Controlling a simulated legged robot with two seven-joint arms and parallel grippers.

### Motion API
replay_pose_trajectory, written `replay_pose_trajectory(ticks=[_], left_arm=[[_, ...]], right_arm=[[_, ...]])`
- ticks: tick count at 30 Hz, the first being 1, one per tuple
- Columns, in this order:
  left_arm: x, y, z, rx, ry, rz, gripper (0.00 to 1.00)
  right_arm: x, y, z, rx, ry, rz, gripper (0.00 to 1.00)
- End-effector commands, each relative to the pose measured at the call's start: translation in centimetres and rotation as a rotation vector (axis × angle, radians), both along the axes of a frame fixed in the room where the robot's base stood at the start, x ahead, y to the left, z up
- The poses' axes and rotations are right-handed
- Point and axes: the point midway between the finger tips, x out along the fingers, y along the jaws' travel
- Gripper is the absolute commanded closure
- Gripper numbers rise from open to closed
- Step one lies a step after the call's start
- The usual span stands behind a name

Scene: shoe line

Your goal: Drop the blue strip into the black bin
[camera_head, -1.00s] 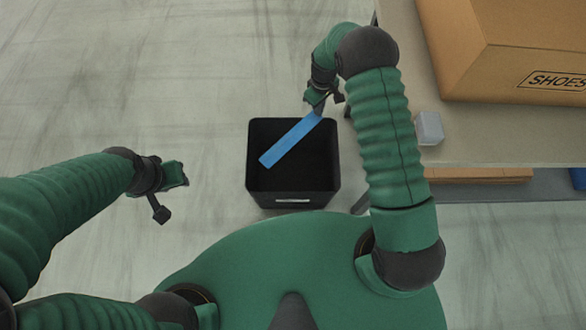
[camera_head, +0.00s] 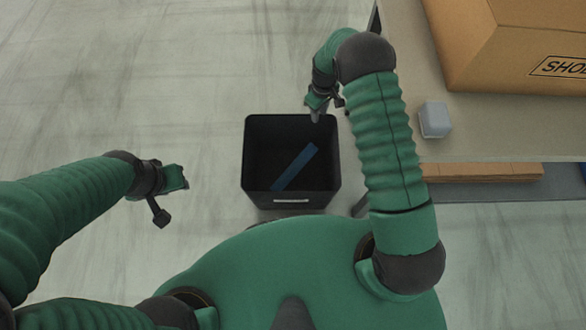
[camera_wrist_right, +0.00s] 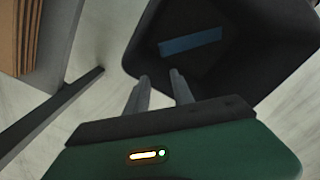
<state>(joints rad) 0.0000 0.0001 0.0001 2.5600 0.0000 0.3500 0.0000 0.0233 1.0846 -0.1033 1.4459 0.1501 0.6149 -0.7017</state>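The blue strip (camera_head: 295,167) lies inside the black bin (camera_head: 290,197), slanting across its dark interior. In the right wrist view the strip (camera_wrist_right: 190,41) also shows inside the bin (camera_wrist_right: 262,88). My right gripper (camera_head: 317,114) is above the bin's far right corner. In the right wrist view its two fingers (camera_wrist_right: 160,78) are apart with nothing between them. My left gripper (camera_head: 180,180) is out over the floor, left of the bin and apart from it. Whether its fingers are open is too unclear to tell.
A table (camera_head: 480,130) stands on the right with a cardboard shoe box (camera_head: 510,55) and a small pale block (camera_head: 434,119) on it. Flat cardboard (camera_head: 480,172) lies on a lower shelf. The floor left of the bin is clear.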

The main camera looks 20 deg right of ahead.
Motion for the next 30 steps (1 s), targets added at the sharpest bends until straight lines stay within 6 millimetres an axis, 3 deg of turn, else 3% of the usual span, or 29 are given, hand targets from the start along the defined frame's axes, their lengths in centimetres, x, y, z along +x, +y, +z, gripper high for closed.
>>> replay_pose_trajectory(ticks=[7,11,24,30], left_arm=[[0.0,0.0,0.0,0.0,0.0,0.0,0.64],[0.0,0.0,0.7,0.0,0.0,0.0,0.64],[0.0,0.0,5.6,0.0,0.0,0.0,0.64],[0.0,0.0,6.4,0.0,0.0,0.0,0.64]], right_arm=[[0.0,0.0,0.1,0.0,0.0,0.0,0.71],[0.1,0.0,1.5,0.0,-0.002,0.0,0.71],[0.1,0.0,13.6,0.001,-0.002,-0.001,0.71],[0.1,0.0,16.4,0.002,0.001,0.0,0.71]])
